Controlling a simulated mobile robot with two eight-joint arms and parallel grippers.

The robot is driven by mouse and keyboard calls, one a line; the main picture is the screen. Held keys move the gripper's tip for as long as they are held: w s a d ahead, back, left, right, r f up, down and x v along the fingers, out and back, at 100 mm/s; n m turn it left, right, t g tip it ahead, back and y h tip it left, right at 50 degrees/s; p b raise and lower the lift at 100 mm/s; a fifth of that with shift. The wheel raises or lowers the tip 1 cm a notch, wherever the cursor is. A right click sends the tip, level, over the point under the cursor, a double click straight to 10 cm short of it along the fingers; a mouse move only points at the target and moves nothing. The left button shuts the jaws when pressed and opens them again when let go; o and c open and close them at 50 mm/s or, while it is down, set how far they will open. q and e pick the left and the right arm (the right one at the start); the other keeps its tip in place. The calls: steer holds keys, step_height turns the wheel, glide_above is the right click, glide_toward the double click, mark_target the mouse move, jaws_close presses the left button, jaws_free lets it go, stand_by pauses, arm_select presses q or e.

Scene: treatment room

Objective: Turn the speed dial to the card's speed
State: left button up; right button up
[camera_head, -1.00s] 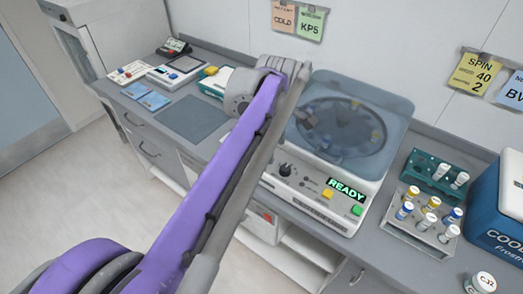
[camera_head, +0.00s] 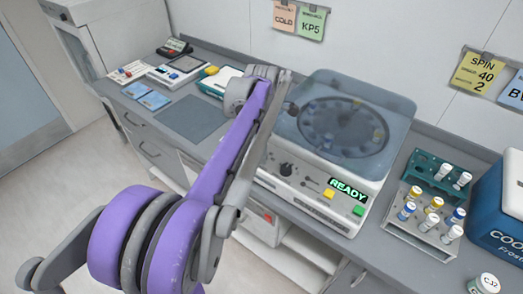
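The centrifuge (camera_head: 374,178) stands on the counter with its see-through lid (camera_head: 345,125) down over a round rotor. Its front panel carries a dark round dial (camera_head: 286,170) at the left. The dial's pointer setting is too small to read. A lit display (camera_head: 348,189) reads READY. A yellow card (camera_head: 475,74) on the wall reads SPIN 40 2. My purple and grey arm crosses the view from the lower left, up to the left of the centrifuge. The dial shows clear of it. I can make out neither gripper's fingers.
A yellow button (camera_head: 329,194) and a green button (camera_head: 359,210) sit right of the dial. A tube rack (camera_head: 411,236) and a blue cooler (camera_head: 497,222) stand at the right. A grey mat (camera_head: 192,117) leaves clear counter at the left.

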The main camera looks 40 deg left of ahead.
arm_select(q)
steer(key=shift+f, duration=0.5)
jaws_close()
